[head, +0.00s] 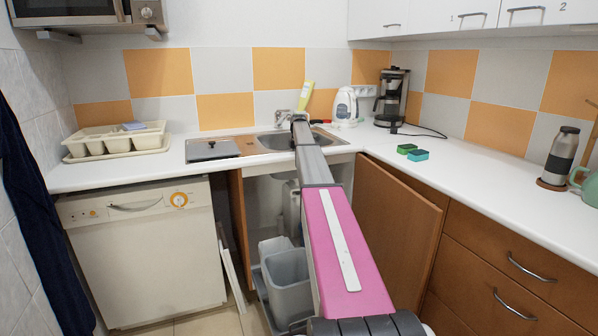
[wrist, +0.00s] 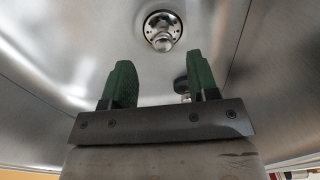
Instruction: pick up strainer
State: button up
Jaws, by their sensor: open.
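The strainer (wrist: 162,31) is a small round metal piece with a knob, seated in the drain hole of the steel sink. It shows at the top middle of the wrist view. My gripper (wrist: 160,78) has two green fingers spread apart with nothing between them. The fingers point toward the strainer and appear apart from it. In the head view my arm reaches over the sink (head: 268,142) and hides part of it; the strainer cannot be seen there.
A dish rack (head: 115,142) stands on the left counter. A faucet (head: 283,117), a yellow-green bottle, a white kettle (head: 345,106) and a coffee maker (head: 391,97) stand behind or beside the sink. Sponges (head: 417,154) lie on the right counter. The cabinet door (head: 395,235) below is open.

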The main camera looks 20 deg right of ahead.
jog(key=f, duration=0.4)
jog(key=shift+s+d+f, duration=0.1)
jog(key=shift+s+f, duration=0.1)
grip_shut()
jog(key=shift+r, duration=0.1)
notch_tip(320, 180, up, 10)
dwell(0.4)
